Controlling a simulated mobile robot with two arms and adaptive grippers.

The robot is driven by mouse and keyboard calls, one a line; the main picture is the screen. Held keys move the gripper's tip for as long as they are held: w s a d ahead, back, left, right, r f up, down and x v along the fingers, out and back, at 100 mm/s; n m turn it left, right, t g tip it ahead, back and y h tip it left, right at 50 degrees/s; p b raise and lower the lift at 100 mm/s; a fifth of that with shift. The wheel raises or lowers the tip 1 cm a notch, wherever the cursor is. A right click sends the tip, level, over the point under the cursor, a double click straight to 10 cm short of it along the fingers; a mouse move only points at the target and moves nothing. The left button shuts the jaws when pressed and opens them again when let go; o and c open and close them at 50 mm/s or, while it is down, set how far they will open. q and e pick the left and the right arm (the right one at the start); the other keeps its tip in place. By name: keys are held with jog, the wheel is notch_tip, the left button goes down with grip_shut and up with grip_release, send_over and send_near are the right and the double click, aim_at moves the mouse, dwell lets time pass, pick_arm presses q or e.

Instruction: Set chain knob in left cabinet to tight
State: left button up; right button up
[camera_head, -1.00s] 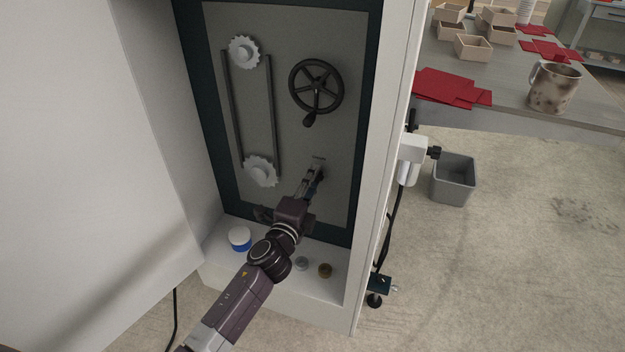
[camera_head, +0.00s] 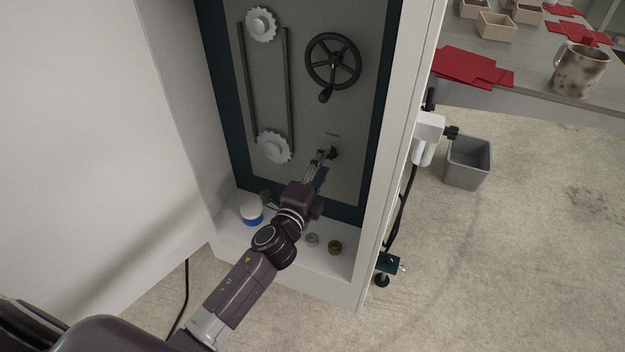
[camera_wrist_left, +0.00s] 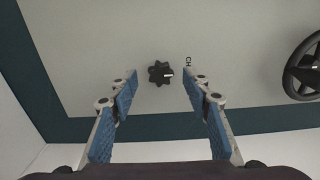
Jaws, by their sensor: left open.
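The chain knob is a small black lobed knob (camera_wrist_left: 160,73) with a white mark on its right side in the left wrist view. It sits on the grey back panel (camera_head: 310,115) of the cabinet, and in the head view the knob (camera_head: 333,153) is partly hidden by my gripper. Lettering beside it is only partly readable. My left gripper (camera_head: 326,154) is open in front of the panel. In the left wrist view its blue-padded fingers (camera_wrist_left: 158,92) stand apart to either side of the knob, with gaps and no visible contact. My right gripper is not in view.
A black handwheel (camera_head: 333,62) is above the knob, and two sprockets with a chain (camera_head: 273,147) are to its left. A blue-and-white tub (camera_head: 251,212) and two small knobs stand on the cabinet floor. The cabinet's right wall (camera_head: 398,130) is close to my arm.

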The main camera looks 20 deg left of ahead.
pick_arm(q)
jog(key=s, duration=0.9)
jog(key=shift+a, duration=0.15)
